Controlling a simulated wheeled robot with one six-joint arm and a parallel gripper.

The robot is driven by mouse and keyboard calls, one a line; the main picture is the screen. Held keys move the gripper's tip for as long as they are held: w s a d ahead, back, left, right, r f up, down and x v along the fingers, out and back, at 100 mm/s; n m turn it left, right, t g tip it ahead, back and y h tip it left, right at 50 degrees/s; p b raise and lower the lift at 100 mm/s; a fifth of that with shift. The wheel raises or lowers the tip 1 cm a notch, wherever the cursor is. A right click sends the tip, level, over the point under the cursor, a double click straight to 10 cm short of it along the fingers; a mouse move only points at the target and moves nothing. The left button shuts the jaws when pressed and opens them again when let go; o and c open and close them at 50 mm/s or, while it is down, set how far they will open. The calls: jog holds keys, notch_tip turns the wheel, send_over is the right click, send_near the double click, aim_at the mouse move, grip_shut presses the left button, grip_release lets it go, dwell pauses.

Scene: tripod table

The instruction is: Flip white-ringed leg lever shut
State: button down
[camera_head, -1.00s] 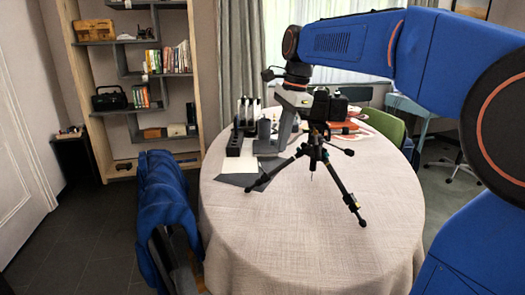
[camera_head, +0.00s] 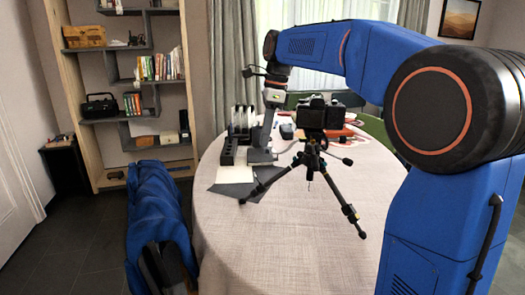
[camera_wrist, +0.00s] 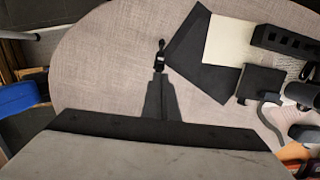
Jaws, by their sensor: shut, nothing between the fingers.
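A black tripod (camera_head: 313,155) stands spread on the round table, with a camera (camera_head: 322,113) on top. One leg (camera_head: 268,182) reaches left towards the dark sheet, and another comes forward right. My gripper (camera_wrist: 160,76) is shut and empty in the wrist view. Beyond its tips shows a small dark leg part (camera_wrist: 160,46) with a pale band, beside the dark sheet; I cannot tell whether they touch. The lever's position is too small to make out. In the head view, my arm's end is behind and left of the tripod, and its fingertips are not clear.
On the table (camera_head: 300,250) lie a dark sheet (camera_head: 222,188), white paper (camera_head: 236,174) and a black slotted box (camera_head: 229,152). A grey stand is close behind the tripod. The table front is clear. A chair with a blue jacket (camera_head: 155,205) stands left.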

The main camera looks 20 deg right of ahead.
jog(key=f, duration=0.3)
jog(key=a+f, duration=0.1)
jog(key=f, duration=0.5)
jog(key=shift+w+a, duration=0.15)
jog(key=shift+a, duration=0.15)
jog(key=shift+a+h, duration=0.25)
jog(key=shift+h, duration=0.05)
